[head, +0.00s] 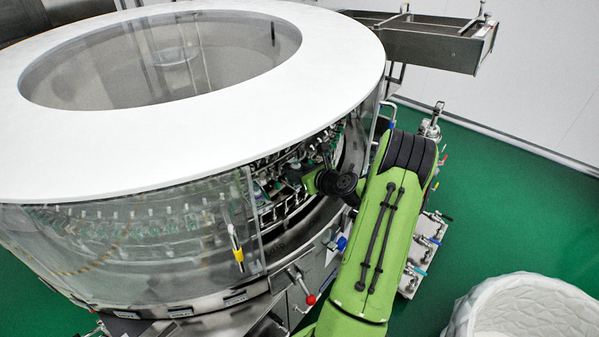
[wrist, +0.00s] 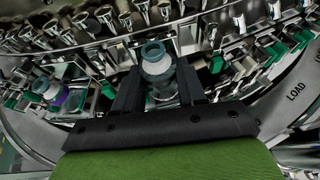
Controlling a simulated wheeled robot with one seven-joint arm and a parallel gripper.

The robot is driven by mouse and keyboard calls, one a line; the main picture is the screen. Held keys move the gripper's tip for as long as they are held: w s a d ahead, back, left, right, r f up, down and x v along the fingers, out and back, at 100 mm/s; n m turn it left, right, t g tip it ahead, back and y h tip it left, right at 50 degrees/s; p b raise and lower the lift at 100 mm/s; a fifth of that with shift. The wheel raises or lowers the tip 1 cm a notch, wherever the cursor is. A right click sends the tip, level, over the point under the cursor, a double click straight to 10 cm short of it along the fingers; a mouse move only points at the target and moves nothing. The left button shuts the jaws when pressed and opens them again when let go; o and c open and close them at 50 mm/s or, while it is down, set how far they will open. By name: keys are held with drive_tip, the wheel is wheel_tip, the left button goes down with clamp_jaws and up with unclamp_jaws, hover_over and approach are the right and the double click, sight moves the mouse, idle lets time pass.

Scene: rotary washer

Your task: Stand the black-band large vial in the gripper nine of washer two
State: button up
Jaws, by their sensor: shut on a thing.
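My gripper (wrist: 158,76) is shut on a clear large vial (wrist: 156,56), its open mouth facing the wrist camera. The black fingers cover the vial's sides and I cannot make out its band. It is in front of the washer's ring of metal and green holders (wrist: 215,62); I cannot tell whether it touches one. No holder number is readable. In the head view my arm reaches into the side opening of the round washer (head: 190,120), and the vial cannot be made out there.
Another vial with a purple band (wrist: 52,92) stands among the holders at left in the wrist view. A curved metal rim marked LOAD (wrist: 294,92) lies at right. Clear panels (head: 130,250) flank the opening. A white textured bin (head: 525,308) stands lower right.

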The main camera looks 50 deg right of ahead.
drive_tip(key=o, duration=1)
drive_tip(key=shift+f, duration=0.15)
drive_tip(key=shift+o, duration=0.2)
drive_tip(key=shift+s+r, duration=0.25)
drive_tip(key=shift+r, duration=0.1)
drive_tip(key=p+v, duration=0.1)
drive_tip(key=v, duration=1)
drive_tip(key=shift+s, duration=0.2)
